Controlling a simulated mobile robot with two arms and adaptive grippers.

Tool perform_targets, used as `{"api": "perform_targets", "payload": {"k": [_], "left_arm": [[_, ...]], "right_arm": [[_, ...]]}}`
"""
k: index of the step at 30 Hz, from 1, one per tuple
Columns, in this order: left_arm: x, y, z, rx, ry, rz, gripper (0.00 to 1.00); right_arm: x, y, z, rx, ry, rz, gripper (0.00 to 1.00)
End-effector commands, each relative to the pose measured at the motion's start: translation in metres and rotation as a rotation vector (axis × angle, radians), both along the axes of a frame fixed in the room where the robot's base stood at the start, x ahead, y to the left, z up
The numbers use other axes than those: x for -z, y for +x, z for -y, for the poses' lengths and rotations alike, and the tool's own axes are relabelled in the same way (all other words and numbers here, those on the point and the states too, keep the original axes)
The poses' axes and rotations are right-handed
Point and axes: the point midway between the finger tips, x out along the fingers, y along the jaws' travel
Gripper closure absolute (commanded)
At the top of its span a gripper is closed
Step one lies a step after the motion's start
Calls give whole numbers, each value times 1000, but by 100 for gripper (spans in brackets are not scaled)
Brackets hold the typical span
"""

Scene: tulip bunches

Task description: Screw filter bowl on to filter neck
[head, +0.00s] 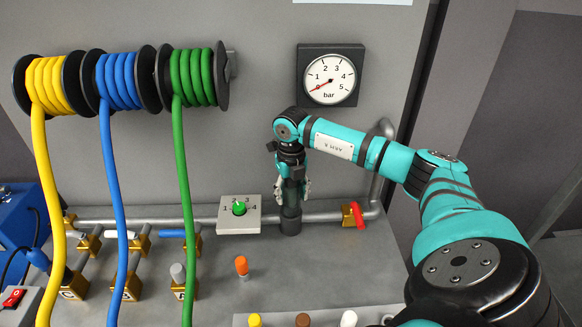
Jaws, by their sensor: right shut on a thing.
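The filter neck (291,224) is a dark grey upright cylinder in the grey pipe, in the middle of the head view. My right gripper (292,190) points down directly above it. Its fingers are shut around a dark, narrow thing (291,197), which appears to be the filter bowl. The fingers hide much of the bowl. It stands about upright and in line with the neck; I cannot tell whether the two touch or how far any thread is engaged. My left gripper is not in view.
A dial switch (239,215) sits left of the neck and a red-handled valve (355,215) to its right. A pressure gauge (330,76) is on the wall behind. Yellow, blue and green hoses (181,160) hang at left. An orange-topped peg (242,266) stands in front.

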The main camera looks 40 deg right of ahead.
Motion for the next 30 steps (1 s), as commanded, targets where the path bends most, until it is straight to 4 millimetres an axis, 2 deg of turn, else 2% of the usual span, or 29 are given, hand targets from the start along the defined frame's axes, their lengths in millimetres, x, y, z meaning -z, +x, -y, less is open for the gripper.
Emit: {"api": "perform_targets", "payload": {"k": [4, 12, 23, 30], "left_arm": [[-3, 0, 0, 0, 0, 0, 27], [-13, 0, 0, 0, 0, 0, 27], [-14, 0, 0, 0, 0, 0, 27], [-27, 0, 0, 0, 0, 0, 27]], "right_arm": [[-1, 0, 1, 55, -3, 1, 85], [-1, 0, 0, 411, -2, 0, 85], [0, 1, 0, 465, -3, 1, 85], [-2, 1, 0, 780, -2, 2, 85]]}}
